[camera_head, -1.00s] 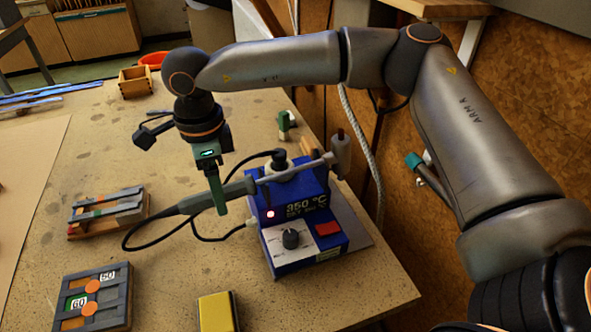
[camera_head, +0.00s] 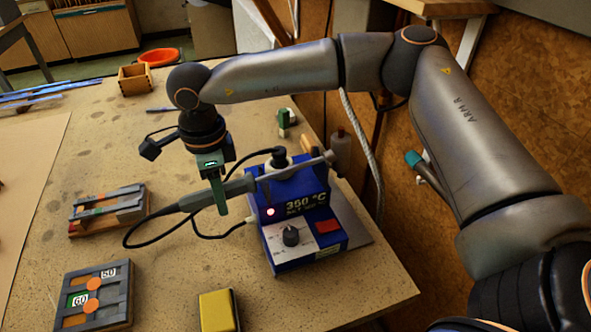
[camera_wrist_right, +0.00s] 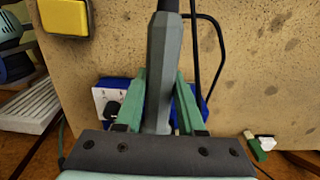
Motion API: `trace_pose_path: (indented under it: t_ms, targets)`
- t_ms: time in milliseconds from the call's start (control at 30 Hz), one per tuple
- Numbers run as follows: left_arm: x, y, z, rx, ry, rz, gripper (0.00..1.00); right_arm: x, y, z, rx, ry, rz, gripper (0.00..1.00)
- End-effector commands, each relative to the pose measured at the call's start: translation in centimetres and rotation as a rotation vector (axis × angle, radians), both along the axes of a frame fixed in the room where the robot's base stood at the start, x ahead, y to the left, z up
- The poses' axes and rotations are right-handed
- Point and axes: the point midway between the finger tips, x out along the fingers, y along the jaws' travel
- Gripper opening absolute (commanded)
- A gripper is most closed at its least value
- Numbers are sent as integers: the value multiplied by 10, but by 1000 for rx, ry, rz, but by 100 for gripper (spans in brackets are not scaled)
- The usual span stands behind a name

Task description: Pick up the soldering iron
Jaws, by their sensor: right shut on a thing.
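The soldering iron (camera_head: 198,201) has a grey handle, a thin metal shaft and a black cable. It lies aslant over the blue soldering station (camera_head: 297,200), shaft pointing right towards a grey cylindrical holder (camera_head: 341,157). I cannot tell whether the shaft touches the holder. My right gripper (camera_head: 219,197) is shut around the handle, with green fingers on both sides. In the right wrist view the grey handle (camera_wrist_right: 159,75) stands between the green fingers of the gripper (camera_wrist_right: 159,85). My left gripper is not in view.
Slide panels (camera_head: 98,296) with orange knobs and a yellow block (camera_head: 218,312) lie at the front left. A wooden box (camera_head: 134,79) and an orange bowl (camera_head: 158,57) are at the back. A small green piece (camera_head: 286,119) stands behind the station.

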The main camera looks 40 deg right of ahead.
Motion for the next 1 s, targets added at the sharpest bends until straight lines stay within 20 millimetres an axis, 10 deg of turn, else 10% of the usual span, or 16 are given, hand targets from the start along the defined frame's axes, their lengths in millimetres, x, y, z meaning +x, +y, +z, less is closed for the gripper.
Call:
trace_pose_path:
  t_ms: [733,1000]
  targets:
    - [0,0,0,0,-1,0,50,1,0,4,-1,-4,0,0]
    - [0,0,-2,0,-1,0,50,1,0,34,2,-6,1,0]
